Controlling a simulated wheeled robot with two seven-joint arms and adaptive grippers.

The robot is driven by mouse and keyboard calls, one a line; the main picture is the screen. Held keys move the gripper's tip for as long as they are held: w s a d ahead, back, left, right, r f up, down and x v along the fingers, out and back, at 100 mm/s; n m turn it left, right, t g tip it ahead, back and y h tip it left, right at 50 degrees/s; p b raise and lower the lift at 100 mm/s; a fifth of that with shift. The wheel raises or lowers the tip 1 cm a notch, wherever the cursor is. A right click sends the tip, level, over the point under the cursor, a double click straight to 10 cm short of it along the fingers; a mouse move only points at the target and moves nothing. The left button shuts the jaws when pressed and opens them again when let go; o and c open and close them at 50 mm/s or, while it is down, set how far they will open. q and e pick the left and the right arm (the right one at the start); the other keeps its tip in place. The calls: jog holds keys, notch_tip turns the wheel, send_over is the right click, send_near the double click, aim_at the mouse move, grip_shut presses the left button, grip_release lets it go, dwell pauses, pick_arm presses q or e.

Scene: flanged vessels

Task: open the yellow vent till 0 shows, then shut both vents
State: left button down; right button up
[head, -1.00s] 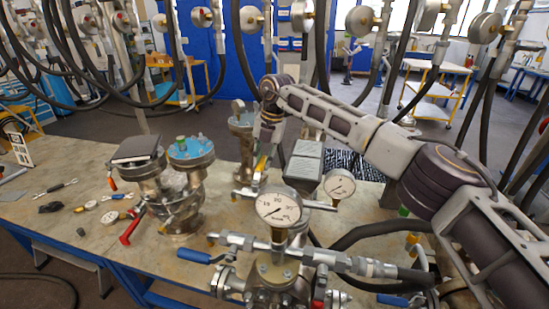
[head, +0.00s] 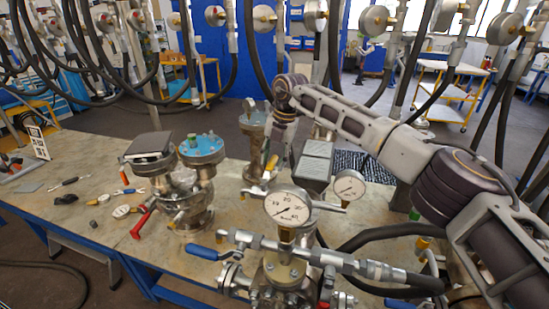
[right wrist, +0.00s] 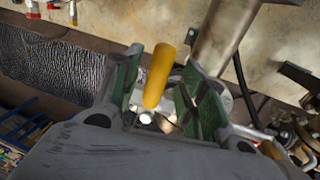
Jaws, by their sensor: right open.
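The yellow vent handle (right wrist: 158,76) stands between the green-padded fingers of my right gripper (right wrist: 160,90) in the right wrist view. The fingers are apart, with gaps beside the handle. In the head view my right gripper (head: 275,155) points down at the rear vessel (head: 254,135), and the yellow handle (head: 270,164) shows just below it. A large round gauge (head: 289,207) stands on the front vessel, with a smaller gauge (head: 349,185) behind it to the right. Their readings are too small to tell surely. My left gripper is out of view.
A blue-handled valve (head: 203,252) sticks out left of the front vessel. Left stands a vessel with a blue lid (head: 201,145) and a red lever (head: 140,224). A grey box (head: 314,160) stands right of my gripper. Black hoses hang behind. Tools lie on the left of the bench (head: 95,240).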

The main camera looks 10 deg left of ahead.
notch_tip(320, 180, up, 12)
jog(key=d, duration=0.2)
jog(key=shift+s+d, duration=0.15)
jog(key=shift+s, duration=0.05)
dwell(0.5)
jog(key=shift+f, duration=0.1)
